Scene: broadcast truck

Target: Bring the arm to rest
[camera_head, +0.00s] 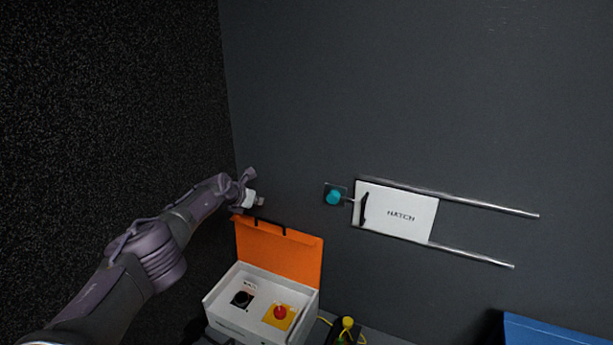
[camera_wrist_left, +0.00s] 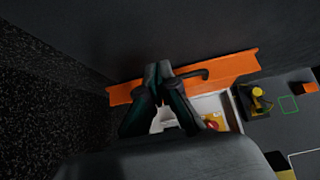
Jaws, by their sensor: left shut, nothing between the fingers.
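My left arm comes in from the left in the head view. Its left gripper (camera_head: 257,201) is near the dark wall, just above and left of the raised orange lid of the white box. In the left wrist view the left gripper (camera_wrist_left: 158,72) has its fingertips together and holds nothing. The orange lid (camera_wrist_left: 233,66) lies behind and beyond the fingers there; I cannot tell whether they touch it. My right gripper is not in view.
The open white box (camera_head: 231,311) holds a black knob (camera_head: 242,299) and a red button (camera_head: 280,311). A hatch panel (camera_head: 398,212) on rails and a teal knob (camera_head: 334,197) are on the wall. A yellow-topped device (camera_head: 347,323) stands right of the box. A blue object (camera_head: 552,331) is lower right.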

